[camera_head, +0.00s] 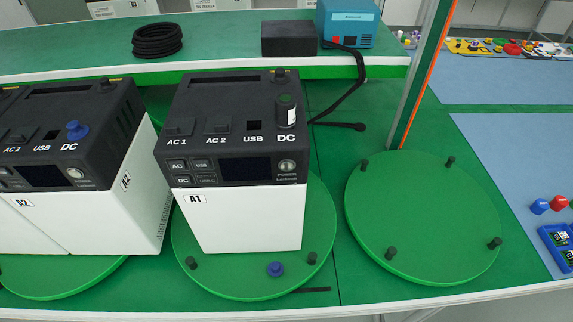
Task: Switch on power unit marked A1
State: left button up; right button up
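The power unit marked A1 (243,216) stands upright on a green round turntable (320,225) in the middle of the view. It has a white lower body and a black top. Its front panel has AC, USB, DC and USB-C buttons, a dark screen (245,169) and a round power button (287,166) at the right. A dark cylindrical plug with a white label (286,112) stands at the DC socket on its top. Neither of my grippers is in view.
A unit marked A2 (40,227) stands on the left turntable, with a blue cap at DC. The right turntable (420,220) is empty except for its pegs. A blue knob (275,269) sits before A1. Behind are a black coil (157,40), a black box (289,39) and a blue device (349,23).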

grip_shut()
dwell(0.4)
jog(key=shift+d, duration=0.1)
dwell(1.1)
